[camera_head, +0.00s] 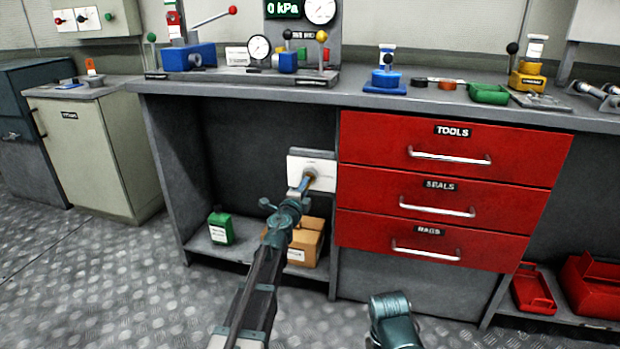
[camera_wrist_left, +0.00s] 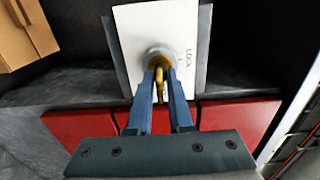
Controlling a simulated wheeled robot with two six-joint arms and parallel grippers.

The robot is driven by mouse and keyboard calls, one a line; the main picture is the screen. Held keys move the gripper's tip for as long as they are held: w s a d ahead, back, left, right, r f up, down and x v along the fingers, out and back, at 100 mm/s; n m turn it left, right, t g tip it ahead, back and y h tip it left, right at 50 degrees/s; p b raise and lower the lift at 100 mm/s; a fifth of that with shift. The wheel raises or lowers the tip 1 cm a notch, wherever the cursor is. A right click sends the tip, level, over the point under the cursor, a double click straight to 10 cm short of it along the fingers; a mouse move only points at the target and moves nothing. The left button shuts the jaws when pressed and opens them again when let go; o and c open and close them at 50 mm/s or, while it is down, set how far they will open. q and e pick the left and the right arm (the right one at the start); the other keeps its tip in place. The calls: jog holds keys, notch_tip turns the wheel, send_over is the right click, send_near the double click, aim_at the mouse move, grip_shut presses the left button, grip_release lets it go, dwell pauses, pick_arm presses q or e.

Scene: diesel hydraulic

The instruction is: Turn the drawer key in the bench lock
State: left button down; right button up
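The bench lock is a white plate (camera_head: 312,172) below the bench top, just left of the red drawers. It also shows in the left wrist view (camera_wrist_left: 183,22), marked LOCK. A round lock barrel (camera_wrist_left: 160,55) stands out from it, with the brass drawer key (camera_wrist_left: 159,84) in it. My left gripper (camera_head: 305,186) is at the lock, its two blue fingers (camera_wrist_left: 161,88) on either side of the key. I cannot tell whether both fingers press on it. In the head view the gripper hides the key.
Red drawers labelled TOOLS (camera_head: 385,140), SEALS (camera_head: 370,188) and RAGS (camera_head: 360,228) are closed. A green bottle (camera_head: 220,226) and a cardboard box (camera_head: 308,240) stand on the low shelf beneath. Gauges and fittings crowd the bench top (camera_head: 350,95). The floor in front is clear.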

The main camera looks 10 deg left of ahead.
pick_arm(q)
jog(key=m, duration=1.8)
jog(key=shift+m, duration=0.4)
jog(key=c, duration=0.8)
grip_release()
jog(key=shift+o, duration=0.2)
jog(key=shift+s, duration=0.1)
